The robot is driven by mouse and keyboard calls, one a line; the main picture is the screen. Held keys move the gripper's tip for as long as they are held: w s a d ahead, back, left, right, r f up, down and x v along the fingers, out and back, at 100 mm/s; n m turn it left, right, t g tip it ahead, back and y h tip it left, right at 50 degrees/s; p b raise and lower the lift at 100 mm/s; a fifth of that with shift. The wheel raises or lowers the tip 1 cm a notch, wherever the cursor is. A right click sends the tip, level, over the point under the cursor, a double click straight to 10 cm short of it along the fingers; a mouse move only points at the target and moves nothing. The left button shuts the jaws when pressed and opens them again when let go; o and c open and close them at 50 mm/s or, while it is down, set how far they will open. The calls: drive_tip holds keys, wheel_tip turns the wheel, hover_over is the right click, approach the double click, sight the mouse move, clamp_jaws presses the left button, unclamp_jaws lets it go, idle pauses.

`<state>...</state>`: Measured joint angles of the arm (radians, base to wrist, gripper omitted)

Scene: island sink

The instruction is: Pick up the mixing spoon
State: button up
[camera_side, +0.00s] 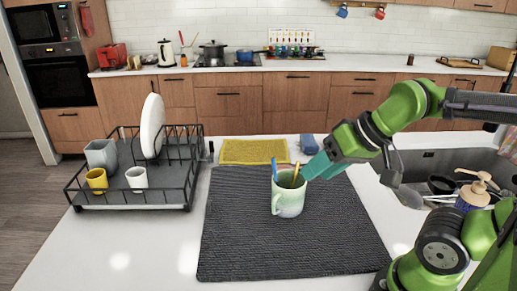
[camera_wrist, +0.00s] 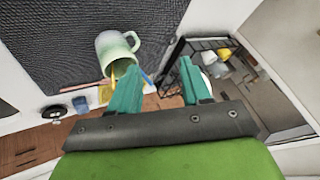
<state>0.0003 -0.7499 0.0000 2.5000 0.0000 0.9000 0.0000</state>
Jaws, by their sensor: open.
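A pale green mug (camera_side: 289,199) stands upright on a dark grey ribbed mat (camera_side: 290,250). A blue utensil (camera_side: 274,168) and a yellow utensil (camera_side: 296,172) stick up out of it; their lower ends are hidden, and I cannot tell which is the mixing spoon. My gripper (camera_side: 309,172) is open and empty, just right of the utensils and near the mug's rim. In the wrist view the mug (camera_wrist: 117,45) lies ahead of the left finger, and the blue utensil (camera_wrist: 147,77) shows between the fingers of my gripper (camera_wrist: 159,66). The yellow utensil (camera_wrist: 113,76) is beside the left finger.
A black dish rack (camera_side: 135,185) with a white plate (camera_side: 152,126) and cups stands at the left. A yellow cloth (camera_side: 254,151) lies behind the mat, beside a blue item (camera_side: 309,145). The front mat is clear.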

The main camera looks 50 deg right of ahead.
drive_tip(key=w+d+f+n+g+h, duration=0.15)
drive_tip(key=w+d+n, duration=0.25)
drive_tip(key=w+d, duration=0.5)
drive_tip(key=w+d+f+n+g, duration=0.3)
drive_tip(key=w+d+n, duration=0.2)
drive_tip(key=d, duration=0.7)
drive_tip(key=w+d+f+n+g+h, duration=0.1)
drive_tip(key=w+d+f+n+g, duration=0.25)
drive_tip(key=w+d, duration=0.55)
drive_tip(key=shift+t+y, duration=0.25)
drive_tip(key=shift+t, duration=0.15)
drive_tip(key=f, duration=0.5)
drive_tip(key=s+d+f, duration=0.1)
drive_tip(key=f, duration=0.4)
drive_tip(key=s+f, duration=0.1)
drive_tip(key=f, duration=0.4)
drive_tip(key=shift+s+d+f, duration=0.15)
drive_tip(key=shift+s+d, duration=0.05)
drive_tip(key=shift+d, duration=0.05)
clamp_jaws()
